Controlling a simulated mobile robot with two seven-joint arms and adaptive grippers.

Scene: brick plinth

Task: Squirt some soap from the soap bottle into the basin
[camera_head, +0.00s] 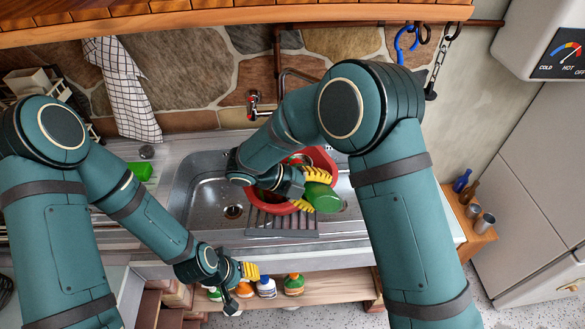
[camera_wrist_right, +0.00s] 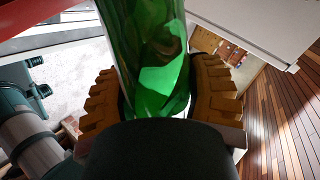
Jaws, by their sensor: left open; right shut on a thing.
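The green soap bottle (camera_head: 323,198) is held tilted by my right gripper (camera_head: 311,190), over the red basin (camera_head: 325,158) in the sink. The yellow fingers are shut around the bottle. In the right wrist view the green see-through bottle (camera_wrist_right: 150,55) sits between both fingers, and its lower end is hidden by the dark gripper body. My right arm and the bottle cover much of the basin's inside, so I cannot tell whether soap is in it. My left gripper (camera_head: 243,280) is open and empty, low in front of the counter edge.
A metal sink (camera_head: 195,200) with a dark drain rack (camera_head: 282,224) lies around the basin, below a wall tap (camera_head: 258,104). A green sponge (camera_head: 140,171) lies left. Several bottles (camera_head: 293,284) stand on the shelf below the counter, near my left gripper.

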